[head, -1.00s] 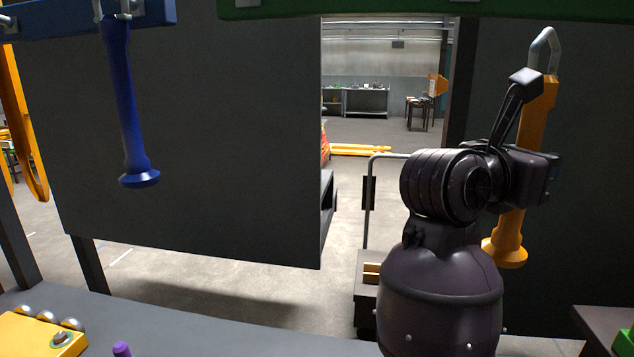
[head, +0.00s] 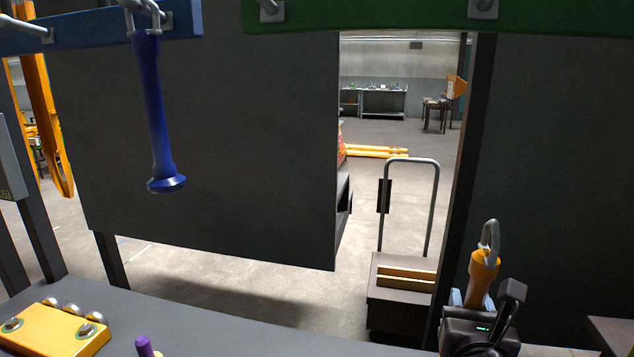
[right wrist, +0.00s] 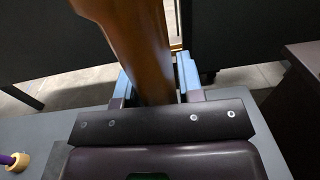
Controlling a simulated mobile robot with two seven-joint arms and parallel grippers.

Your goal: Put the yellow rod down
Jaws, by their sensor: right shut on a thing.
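The yellow rod (head: 483,272) with a metal loop at its top stands upright at the lower right in the head view. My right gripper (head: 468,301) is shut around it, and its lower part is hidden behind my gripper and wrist. In the right wrist view the rod (right wrist: 138,38) shows orange-brown between the two blue-grey fingers of my right gripper (right wrist: 156,82). Whether the rod's lower end touches anything cannot be seen. My left gripper is not in view.
A blue rod (head: 156,110) hangs from a blue bar (head: 85,33). A green bar (head: 380,15) with empty hooks runs along the top. A grey table (head: 215,330) carries a yellow block (head: 50,330) and a purple peg (head: 144,346). A trolley (head: 400,300) stands beyond.

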